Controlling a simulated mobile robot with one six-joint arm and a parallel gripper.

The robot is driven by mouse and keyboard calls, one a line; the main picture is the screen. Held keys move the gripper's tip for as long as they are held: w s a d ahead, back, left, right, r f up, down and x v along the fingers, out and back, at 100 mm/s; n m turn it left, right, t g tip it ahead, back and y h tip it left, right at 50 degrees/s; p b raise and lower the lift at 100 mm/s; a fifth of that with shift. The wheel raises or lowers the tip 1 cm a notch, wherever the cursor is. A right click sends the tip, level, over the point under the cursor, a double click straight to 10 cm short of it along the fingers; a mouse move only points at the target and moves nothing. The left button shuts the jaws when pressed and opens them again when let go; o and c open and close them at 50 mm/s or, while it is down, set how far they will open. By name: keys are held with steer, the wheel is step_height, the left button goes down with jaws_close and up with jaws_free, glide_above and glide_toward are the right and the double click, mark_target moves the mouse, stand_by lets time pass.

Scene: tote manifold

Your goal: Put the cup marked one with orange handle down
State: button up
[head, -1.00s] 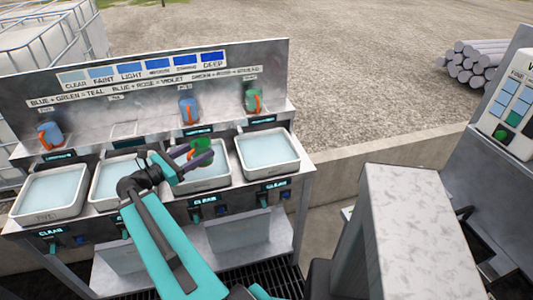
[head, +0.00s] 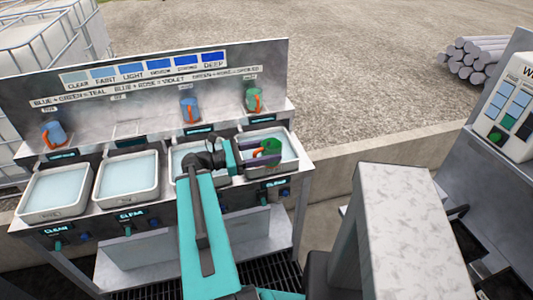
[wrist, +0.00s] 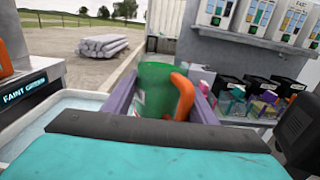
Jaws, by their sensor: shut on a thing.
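A green cup (head: 271,146) with an orange handle is held by my gripper (head: 263,151) above the rightmost basin (head: 284,171). In the wrist view the green cup (wrist: 157,83) stands upright between the two purple fingers, with its orange handle facing the camera. Part of a white mark shows on its side, but I cannot read it. My gripper (wrist: 162,105) is shut on this cup. The cup's base is hidden behind the gripper body, so its height over the basin is unclear.
Several pale-blue-filled basins, including the leftmost (head: 55,192), line the metal bench. On its back shelf stand a blue cup (head: 55,132), another blue cup (head: 188,103) and a green cup (head: 254,95), with a gap between the two blue ones. A grey block (head: 405,215) stands at right.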

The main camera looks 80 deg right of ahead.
steer(key=shift+w+d+f+b, duration=0.1)
steer(key=shift+d+f+b, duration=0.2)
steer(key=shift+b, duration=1.2)
steer(key=d+b, duration=0.1)
steer(key=b, duration=0.5)
steer(key=shift+w+d, duration=0.15)
steer(key=shift+d, duration=0.05)
steer(key=shift+w+d+r+p, duration=0.15)
steer(key=shift+d+r+p, duration=0.1)
steer(key=shift+d+p, duration=0.1)
steer(key=w+d+f+p, duration=0.1)
steer(key=w+d+p, duration=0.1)
steer(key=d, duration=1)
steer(key=shift+w+f, duration=0.15)
steer(key=shift+w, duration=0.55)
steer(key=shift+f, duration=0.1)
steer(key=shift+f+p, duration=0.55)
steer(key=shift+f, duration=1.1)
steer(key=shift+f, duration=0.6)
